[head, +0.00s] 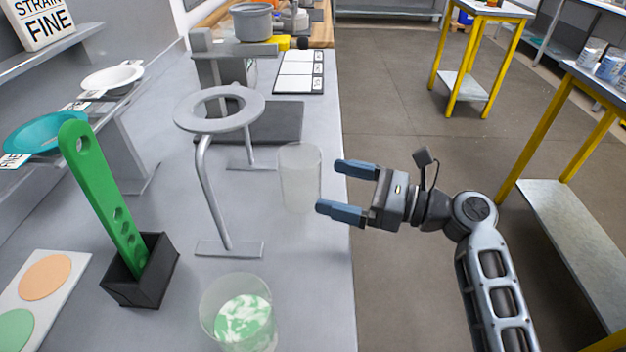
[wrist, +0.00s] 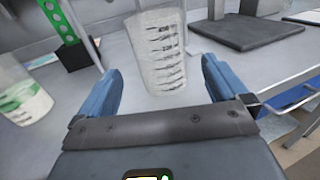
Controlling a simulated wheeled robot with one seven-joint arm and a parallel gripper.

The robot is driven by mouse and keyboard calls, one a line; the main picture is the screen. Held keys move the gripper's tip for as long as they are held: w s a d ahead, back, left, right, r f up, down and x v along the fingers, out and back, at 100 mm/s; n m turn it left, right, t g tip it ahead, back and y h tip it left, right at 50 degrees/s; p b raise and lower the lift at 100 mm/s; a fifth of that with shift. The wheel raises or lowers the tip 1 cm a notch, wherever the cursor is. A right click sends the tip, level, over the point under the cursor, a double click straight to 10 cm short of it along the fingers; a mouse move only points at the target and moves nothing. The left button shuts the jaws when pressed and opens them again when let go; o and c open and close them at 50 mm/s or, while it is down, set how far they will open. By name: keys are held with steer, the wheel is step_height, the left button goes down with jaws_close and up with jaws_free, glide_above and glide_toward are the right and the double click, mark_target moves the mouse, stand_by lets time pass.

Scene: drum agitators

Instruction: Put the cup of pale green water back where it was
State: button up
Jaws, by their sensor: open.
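A clear cup with faint dark marks (head: 299,178) stands upright on the grey bench near its right edge, beside the ring stand. It looks empty or holds only very pale contents. It also shows in the wrist view (wrist: 158,52), ahead of my fingers. The fingers do not enclose the cup.
A ring stand (head: 208,150) is close left of the clear cup. A green slotted paddle (head: 105,195) leans in a black holder (head: 141,275). A mat with orange and green discs (head: 70,262) lies at front left.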

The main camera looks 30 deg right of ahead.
steer(key=shift+v, duration=1.55)
